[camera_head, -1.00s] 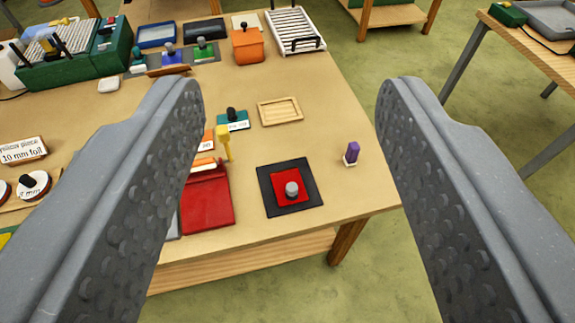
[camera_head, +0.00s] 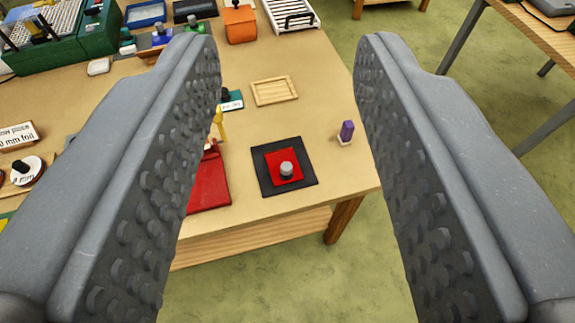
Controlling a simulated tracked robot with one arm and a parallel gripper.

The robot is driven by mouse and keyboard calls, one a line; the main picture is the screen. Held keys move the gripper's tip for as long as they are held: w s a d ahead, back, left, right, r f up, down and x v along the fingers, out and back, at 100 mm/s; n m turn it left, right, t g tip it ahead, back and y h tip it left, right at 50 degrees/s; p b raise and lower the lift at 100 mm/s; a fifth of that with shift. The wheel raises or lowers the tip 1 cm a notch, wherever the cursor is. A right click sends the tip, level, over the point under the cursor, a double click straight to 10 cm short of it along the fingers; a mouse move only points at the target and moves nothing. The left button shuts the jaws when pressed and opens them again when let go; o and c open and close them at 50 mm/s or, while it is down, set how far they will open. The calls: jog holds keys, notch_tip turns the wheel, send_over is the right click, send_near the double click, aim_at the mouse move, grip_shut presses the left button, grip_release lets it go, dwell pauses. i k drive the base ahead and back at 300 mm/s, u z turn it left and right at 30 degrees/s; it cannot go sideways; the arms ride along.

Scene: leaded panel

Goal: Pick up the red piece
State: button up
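The red piece (camera_head: 277,164) is a small red square with a grey knob (camera_head: 287,169) standing on it. It lies on a black square mat (camera_head: 307,181) near the front edge of the table. My gripper (camera_head: 288,45) is open and empty, with one grey studded finger on each side of the picture. The red piece shows between the fingers, beyond and below them, and nothing touches it.
The wooden table (camera_head: 325,90) also bears a purple object (camera_head: 347,131) to the right of the mat, a wooden tray (camera_head: 274,91) behind it and a dark red flat item (camera_head: 208,184) to its left. An orange box (camera_head: 239,25) and a white rack (camera_head: 290,14) stand farther back.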

aim_at(284, 168)
jog(key=z, duration=2.8)
jog(key=k, duration=1.3)
jog(key=u, duration=1.6)
jog(key=i, duration=1)
